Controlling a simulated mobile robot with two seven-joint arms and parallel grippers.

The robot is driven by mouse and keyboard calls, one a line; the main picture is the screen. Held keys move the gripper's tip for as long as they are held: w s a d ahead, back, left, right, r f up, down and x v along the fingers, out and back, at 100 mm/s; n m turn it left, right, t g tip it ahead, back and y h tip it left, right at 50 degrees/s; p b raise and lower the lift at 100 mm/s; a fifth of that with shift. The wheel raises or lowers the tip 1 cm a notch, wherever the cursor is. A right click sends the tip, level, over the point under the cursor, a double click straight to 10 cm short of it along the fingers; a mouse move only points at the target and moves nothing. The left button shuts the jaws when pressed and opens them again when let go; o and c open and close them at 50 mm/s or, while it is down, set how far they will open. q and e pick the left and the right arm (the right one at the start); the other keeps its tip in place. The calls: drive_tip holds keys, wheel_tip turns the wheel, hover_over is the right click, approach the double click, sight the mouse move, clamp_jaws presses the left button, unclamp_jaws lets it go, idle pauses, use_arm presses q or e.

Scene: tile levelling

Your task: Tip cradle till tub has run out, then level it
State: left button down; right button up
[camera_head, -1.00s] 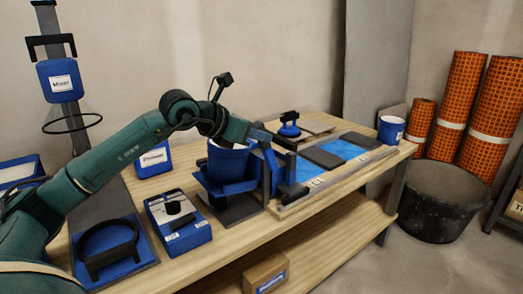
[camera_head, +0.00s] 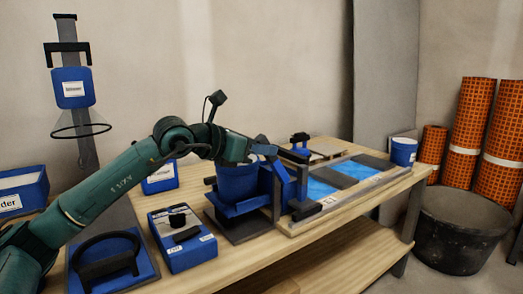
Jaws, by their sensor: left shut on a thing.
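The blue tub (camera_head: 238,183) sits in the blue cradle (camera_head: 232,209) on a dark base plate on the bench. The tub looks about upright; its rim is partly hidden by my arm, and I cannot see what is inside. My left gripper (camera_head: 266,151) is at the upper right side of the cradle, beside its blue side plate. It is shut on a part there that looks like the cradle's handle, mostly hidden by the fingers. To the right lies the framed tray with dark tiles (camera_head: 332,174) and blue patches between them. My right gripper is out of view.
A blue box with a black knob (camera_head: 181,239) and a blue stand with a black ring (camera_head: 107,254) are at the front left. A black tub (camera_head: 458,232) and orange rolls (camera_head: 465,130) are on the floor beyond.

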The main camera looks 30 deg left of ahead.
use_arm(q)
drive_tip(key=c, duration=1.3)
unclamp_jaws()
drive_tip(key=b+v, duration=0.5)
drive_tip(key=v, duration=0.8)
drive_tip(key=shift+s+r, duration=0.1)
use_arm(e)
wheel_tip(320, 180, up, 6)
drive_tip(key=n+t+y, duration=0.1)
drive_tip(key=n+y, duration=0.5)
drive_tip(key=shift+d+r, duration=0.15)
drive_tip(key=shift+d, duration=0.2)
